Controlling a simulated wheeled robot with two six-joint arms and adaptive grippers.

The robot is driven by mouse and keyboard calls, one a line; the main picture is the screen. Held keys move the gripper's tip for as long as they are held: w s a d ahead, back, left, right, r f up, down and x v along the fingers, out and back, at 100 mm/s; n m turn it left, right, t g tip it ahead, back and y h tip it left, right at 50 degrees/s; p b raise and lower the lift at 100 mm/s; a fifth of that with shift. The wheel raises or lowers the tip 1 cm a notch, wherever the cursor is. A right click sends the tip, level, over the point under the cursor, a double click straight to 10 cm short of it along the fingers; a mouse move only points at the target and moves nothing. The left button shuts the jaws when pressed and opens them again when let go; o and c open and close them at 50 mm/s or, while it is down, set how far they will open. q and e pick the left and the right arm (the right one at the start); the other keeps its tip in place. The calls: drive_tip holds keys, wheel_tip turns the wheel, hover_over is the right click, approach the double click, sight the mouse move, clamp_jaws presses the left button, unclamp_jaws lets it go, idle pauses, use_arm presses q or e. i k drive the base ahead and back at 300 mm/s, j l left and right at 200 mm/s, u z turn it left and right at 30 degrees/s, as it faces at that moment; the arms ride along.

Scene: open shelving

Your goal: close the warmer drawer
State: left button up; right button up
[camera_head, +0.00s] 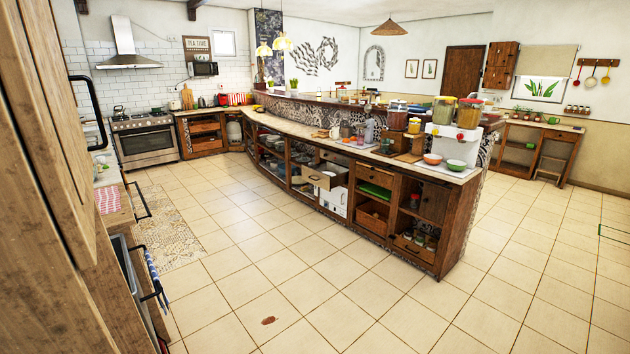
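A drawer (325,177) with a pale front stands pulled out from the long wooden island, a little right of the middle of the view. I cannot tell whether it is the warmer drawer. At the lower left, an appliance front (128,268) with a dark bar handle and a striped cloth is seen steeply from the side; how far any drawer there stands out is unclear. Neither of my grippers is in view.
The wooden island (455,220) curves back toward the stove (146,140). Tall wooden cabinet doors (45,200) fill the near left. The tiled floor (240,285) between is open, with a small brown patch (269,321) and a patterned area (165,235).

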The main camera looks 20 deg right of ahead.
sight(312, 175)
drive_tip(key=i+l, duration=0.1)
drive_tip(key=l, duration=0.3)
drive_tip(key=i+l, duration=0.1)
drive_tip(key=l, duration=0.75)
drive_tip(key=i+l, duration=0.15)
drive_tip(key=l, duration=0.25)
drive_tip(key=i+l+z, duration=0.1)
drive_tip(key=i+l, duration=0.25)
drive_tip(key=i+l+z, duration=0.1)
drive_tip(key=i+l, duration=0.15)
drive_tip(key=i, duration=0.3)
drive_tip(key=i+l+z, duration=0.1)
drive_tip(key=i+l, duration=0.2)
drive_tip(key=i, duration=0.15)
drive_tip(key=i+l+z, duration=0.1)
drive_tip(key=i, duration=0.35)
drive_tip(key=i+l+z, duration=0.1)
drive_tip(key=i+l, duration=0.2)
drive_tip(key=i, duration=0.2)
drive_tip(key=i+l+z, duration=0.1)
drive_tip(key=i, duration=0.35)
